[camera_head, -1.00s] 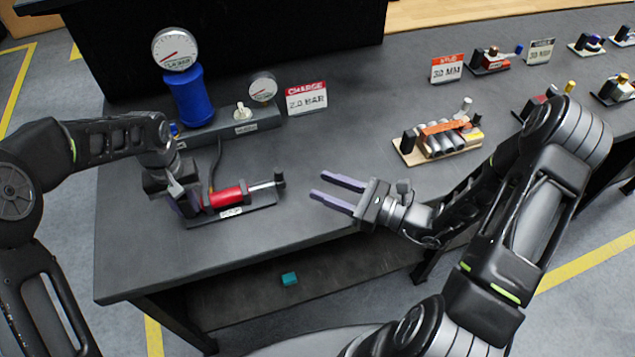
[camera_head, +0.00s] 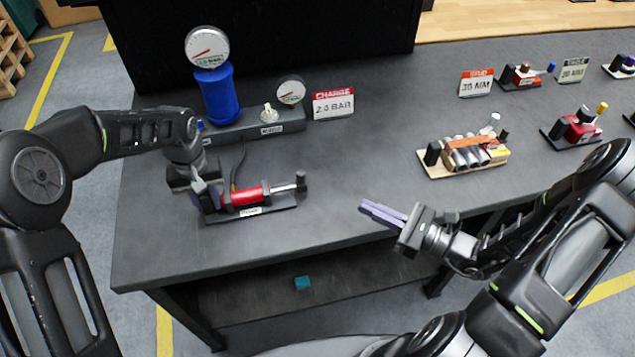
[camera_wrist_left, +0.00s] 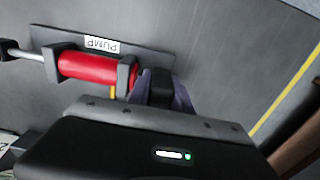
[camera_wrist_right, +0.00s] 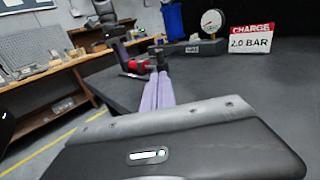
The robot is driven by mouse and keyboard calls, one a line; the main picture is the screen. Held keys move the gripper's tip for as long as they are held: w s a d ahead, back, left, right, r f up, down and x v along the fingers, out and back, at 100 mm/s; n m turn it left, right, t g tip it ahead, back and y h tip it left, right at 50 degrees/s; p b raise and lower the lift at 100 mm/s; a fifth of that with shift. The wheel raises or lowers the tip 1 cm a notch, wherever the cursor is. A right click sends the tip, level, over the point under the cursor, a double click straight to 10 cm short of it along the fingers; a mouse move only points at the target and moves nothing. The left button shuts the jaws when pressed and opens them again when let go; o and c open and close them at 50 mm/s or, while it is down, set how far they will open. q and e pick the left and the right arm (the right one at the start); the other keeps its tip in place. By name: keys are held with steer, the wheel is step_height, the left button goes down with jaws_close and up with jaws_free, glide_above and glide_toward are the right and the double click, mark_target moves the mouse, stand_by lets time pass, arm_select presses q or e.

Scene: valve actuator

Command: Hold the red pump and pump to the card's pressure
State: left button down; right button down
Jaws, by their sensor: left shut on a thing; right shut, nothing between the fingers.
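The red pump (camera_head: 243,195) lies on a dark base plate on the table, its rod and black handle (camera_head: 300,181) to the right. My left gripper (camera_head: 206,196) is shut on the left end of the pump; the left wrist view shows its fingers around the dark end block (camera_wrist_left: 157,88) beside the red barrel (camera_wrist_left: 88,68). My right gripper (camera_head: 378,214) is shut and empty, to the right of the handle and apart from it. The charge card (camera_head: 333,104) stands behind; it reads 2.0 BAR in the right wrist view (camera_wrist_right: 250,38). A large gauge (camera_head: 207,46) tops the blue tank (camera_head: 217,95).
A small gauge (camera_head: 291,91) and a light knob (camera_head: 269,112) stand on the grey block behind the pump. A hose runs from block to pump. A wooden-based assembly (camera_head: 465,153) sits to the right. The table between pump and right gripper is clear.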

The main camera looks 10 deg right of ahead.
steer(key=x, duration=1.4)
steer(key=shift+s, duration=0.1)
steer(key=a, duration=0.6)
steer(key=v, duration=1.4)
steer(key=shift+d, duration=0.1)
stand_by(1.1)
